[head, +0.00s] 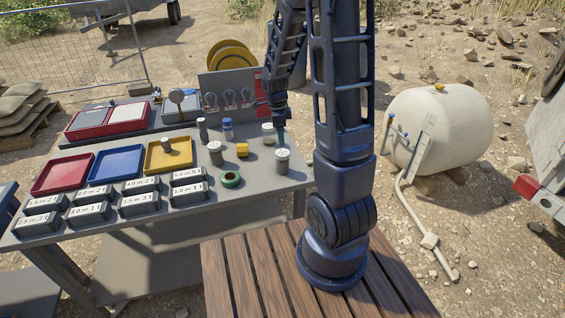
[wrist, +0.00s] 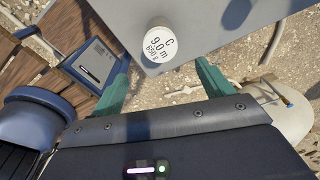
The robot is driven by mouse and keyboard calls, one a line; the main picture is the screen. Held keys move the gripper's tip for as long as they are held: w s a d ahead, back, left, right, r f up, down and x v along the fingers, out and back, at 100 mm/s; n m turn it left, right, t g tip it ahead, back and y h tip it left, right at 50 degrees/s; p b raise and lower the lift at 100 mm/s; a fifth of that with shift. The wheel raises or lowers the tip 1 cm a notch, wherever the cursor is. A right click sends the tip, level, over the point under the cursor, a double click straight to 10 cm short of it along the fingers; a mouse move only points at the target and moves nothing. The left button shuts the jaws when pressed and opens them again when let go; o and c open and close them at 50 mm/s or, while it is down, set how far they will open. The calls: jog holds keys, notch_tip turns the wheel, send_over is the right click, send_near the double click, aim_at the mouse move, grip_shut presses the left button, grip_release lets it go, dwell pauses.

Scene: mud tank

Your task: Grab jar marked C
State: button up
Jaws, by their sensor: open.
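The jar marked C (wrist: 158,43) shows in the wrist view as a round white lid reading "C 9.0 m 650 g", near the edge of the grey table. In the head view, the grey jar with a pale lid (head: 282,160) at the table's right end appears to be this one; its letter is too small to read there. My gripper (wrist: 163,66) is open, with its two green fingers spread to the left and right of the lid in the picture and nothing between them. In the head view my gripper (head: 281,139) hangs just above that jar, apart from it.
Other jars stand close by: one to the left (head: 215,153) and one behind (head: 268,133). A yellow block (head: 242,150) and a green ring (head: 231,180) lie left of the jar. Red, blue and yellow trays and several labelled boxes (head: 139,204) fill the table's left.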

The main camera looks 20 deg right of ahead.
aim_at(282, 152)
jog(key=shift+w+f+m, duration=0.2)
jog(key=shift+f+m, duration=0.1)
jog(key=shift+f, duration=0.3)
jog(key=shift+w+f+m, duration=0.15)
jog(key=shift+f+m, duration=0.15)
jog(key=shift+f, duration=0.3)
jog(key=shift+s+d+f, duration=0.1)
jog(key=shift+f, duration=1.65)
jog(key=shift+s+d+f, duration=0.15)
jog(key=shift+f, duration=1.55)
jog(key=shift+s+d+f, duration=0.1)
jog(key=shift+f, duration=1.65)
jog(key=c, duration=1.6)
jog(key=shift+o, duration=0.2)
